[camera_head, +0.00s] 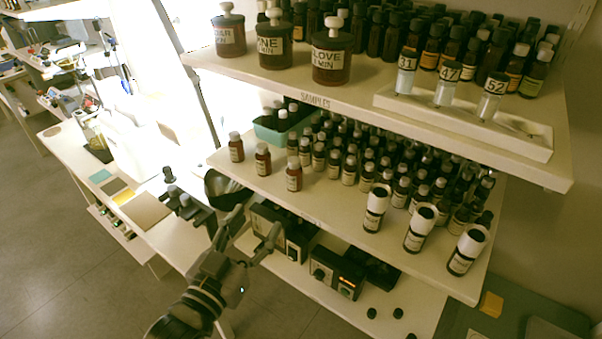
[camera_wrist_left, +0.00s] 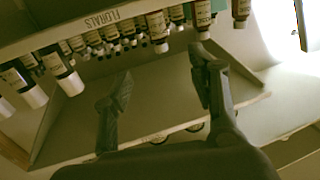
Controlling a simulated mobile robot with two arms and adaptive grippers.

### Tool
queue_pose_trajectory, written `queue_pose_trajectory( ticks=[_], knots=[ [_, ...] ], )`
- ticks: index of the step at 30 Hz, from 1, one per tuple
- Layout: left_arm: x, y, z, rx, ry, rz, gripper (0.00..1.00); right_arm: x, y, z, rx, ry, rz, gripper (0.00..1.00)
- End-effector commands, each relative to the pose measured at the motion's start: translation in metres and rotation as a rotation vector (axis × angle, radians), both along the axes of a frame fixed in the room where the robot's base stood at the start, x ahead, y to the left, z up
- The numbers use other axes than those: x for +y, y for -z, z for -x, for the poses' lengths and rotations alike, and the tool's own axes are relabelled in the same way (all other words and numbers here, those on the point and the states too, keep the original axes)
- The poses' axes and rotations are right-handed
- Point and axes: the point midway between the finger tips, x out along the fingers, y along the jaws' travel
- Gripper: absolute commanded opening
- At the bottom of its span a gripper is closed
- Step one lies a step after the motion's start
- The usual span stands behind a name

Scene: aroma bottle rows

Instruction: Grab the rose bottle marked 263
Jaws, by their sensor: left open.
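Three small brown bottles with pale caps stand at the front left of the middle shelf: left (camera_head: 236,149), middle (camera_head: 262,160) and right (camera_head: 293,177). Their labels are too small to read, so I cannot tell which is the rose bottle marked 263. My left gripper (camera_head: 257,219) is open and empty, in front of and below that shelf edge. In the left wrist view, which looks upside down, its spread fingers (camera_wrist_left: 161,66) are near brown bottles (camera_wrist_left: 158,27) along the shelf edge, without visible contact.
Above, the upper shelf (camera_head: 290,85) carries brown jars (camera_head: 331,60) and a white rack (camera_head: 460,117). Black devices (camera_head: 337,272) sit below. The wrist view shows a FLORALS label (camera_wrist_left: 99,20).

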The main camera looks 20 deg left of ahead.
Motion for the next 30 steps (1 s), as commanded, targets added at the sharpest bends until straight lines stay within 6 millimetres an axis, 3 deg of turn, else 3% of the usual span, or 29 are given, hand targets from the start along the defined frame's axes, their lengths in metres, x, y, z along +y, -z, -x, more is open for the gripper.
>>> queue_pose_trajectory(
  ticks=[15, 23, 30],
  knots=[
    [-0.013, -0.003, -0.096, -0.001, 0.001, 0.001, 0.53, -0.007, -0.033, -0.01, -0.014, 0.002, 0.007, 0.65],
    [-0.015, 0.0, -0.118, 0.001, 0.0, 0.001, 0.53, -0.006, -0.037, -0.006, -0.01, 0.0, 0.006, 0.65],
    [-0.02, -0.001, -0.145, 0.0, 0.0, 0.001, 0.53, -0.001, -0.053, -0.005, -0.007, 0.0, 0.0, 0.65]
  ],
)
